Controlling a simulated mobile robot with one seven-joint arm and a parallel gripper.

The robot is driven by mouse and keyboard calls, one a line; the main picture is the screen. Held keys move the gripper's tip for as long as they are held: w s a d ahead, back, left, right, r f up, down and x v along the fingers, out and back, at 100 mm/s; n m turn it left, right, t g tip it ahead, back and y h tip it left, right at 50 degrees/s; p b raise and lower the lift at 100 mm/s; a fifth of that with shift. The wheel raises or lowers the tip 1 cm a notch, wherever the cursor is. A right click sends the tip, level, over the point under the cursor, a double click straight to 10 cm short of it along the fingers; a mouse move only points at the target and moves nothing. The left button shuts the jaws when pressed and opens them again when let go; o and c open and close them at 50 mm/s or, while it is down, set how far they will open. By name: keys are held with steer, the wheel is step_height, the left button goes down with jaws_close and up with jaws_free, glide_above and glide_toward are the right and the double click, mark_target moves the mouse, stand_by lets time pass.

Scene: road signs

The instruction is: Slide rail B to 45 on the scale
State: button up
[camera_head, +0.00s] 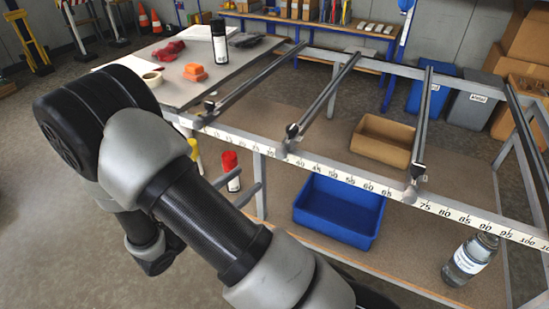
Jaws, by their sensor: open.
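A white scale (345,178) runs along the front bar of a metal frame, with numbers rising to the right. Several rails cross the frame. A left rail (255,78) meets the scale near its low end. A middle rail (328,97) has its front end with a dark knob at about 35, between the readable 30 and 40. Another rail (423,115) meets the scale at about 70, just left of 75. I cannot read a letter on any rail, so I cannot tell which is B. My arm crosses the lower left; my gripper is out of view.
Below the frame, a shelf holds a blue bin (340,208), a brown box (383,140) and a jar (470,258). A grey tabletop (190,92) at left carries a black can (219,42), tape and orange blocks. A red can (231,170) stands below it.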

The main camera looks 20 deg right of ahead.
mark_target(278, 155)
steer(key=x, duration=1.2)
steer(key=shift+w+d, duration=0.25)
steer(key=shift+d, duration=0.1)
jaws_close()
